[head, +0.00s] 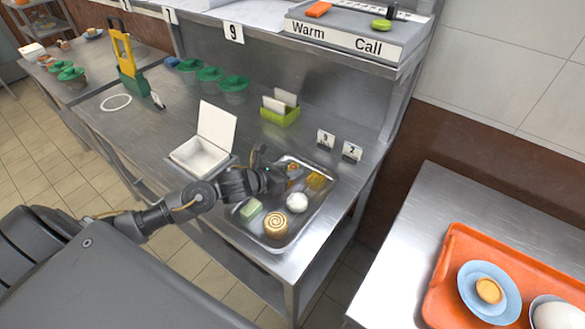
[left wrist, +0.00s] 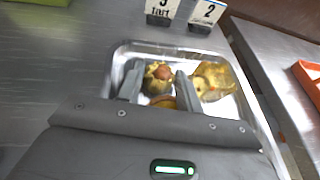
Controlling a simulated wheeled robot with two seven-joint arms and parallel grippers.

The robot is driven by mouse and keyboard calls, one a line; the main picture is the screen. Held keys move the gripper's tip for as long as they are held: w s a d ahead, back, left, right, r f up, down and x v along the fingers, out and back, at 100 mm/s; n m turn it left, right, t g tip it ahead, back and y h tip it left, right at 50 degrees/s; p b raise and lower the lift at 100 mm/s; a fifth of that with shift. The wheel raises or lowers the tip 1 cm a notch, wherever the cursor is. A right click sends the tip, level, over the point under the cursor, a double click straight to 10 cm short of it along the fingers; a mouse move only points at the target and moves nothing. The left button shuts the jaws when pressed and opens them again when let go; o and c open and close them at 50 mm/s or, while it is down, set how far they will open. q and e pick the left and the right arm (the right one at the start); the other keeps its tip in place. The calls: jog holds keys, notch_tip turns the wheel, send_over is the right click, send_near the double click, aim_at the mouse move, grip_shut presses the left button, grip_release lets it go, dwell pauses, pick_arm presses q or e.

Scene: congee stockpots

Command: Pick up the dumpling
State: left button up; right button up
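A metal tray (head: 262,243) on the counter holds several foods. A small yellowish piece with a brown ball on top (left wrist: 159,76), which looks like the dumpling, sits at the tray's far side. My left gripper (left wrist: 158,88) is low over the tray, its two fingers apart on either side of this piece; I cannot tell if they touch it. In the head view the left gripper (head: 281,178) partly hides that spot. A golden crumpled piece (left wrist: 212,80) lies to its right, and an orange-brown round edge shows below, between the fingers. My right gripper is not in view.
The tray also holds a white round bun (head: 297,202), a spiral roll (head: 275,225) and a green block (head: 251,209). An open white box (head: 201,158) stands left of the tray. Number cards (head: 352,151) stand behind it. An orange tray (head: 447,285) is on the right table.

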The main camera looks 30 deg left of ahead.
pick_arm(q)
jog(key=shift+s+f, duration=0.15)
jog(key=shift+f, duration=0.25)
jog(key=c, duration=0.3)
jog(key=shift+a, duration=0.1)
jog(key=shift+r, duration=0.6)
jog(key=s+r, duration=0.1)
jog(key=r, duration=0.1)
jog(key=s+r, duration=0.2)
jog(key=r, duration=0.1)
jog(key=s+r+b, duration=0.1)
jog(key=r, duration=0.1)
jog(key=shift+s+a+r, duration=0.2)
jog(key=shift+r, duration=0.2)
jog(key=s+r+p, duration=0.4)
jog(key=s+p, duration=0.2)
jog(key=s, duration=0.3)
jog(key=shift+s+a+r, duration=0.15)
jog(key=shift+a+r, duration=0.05)
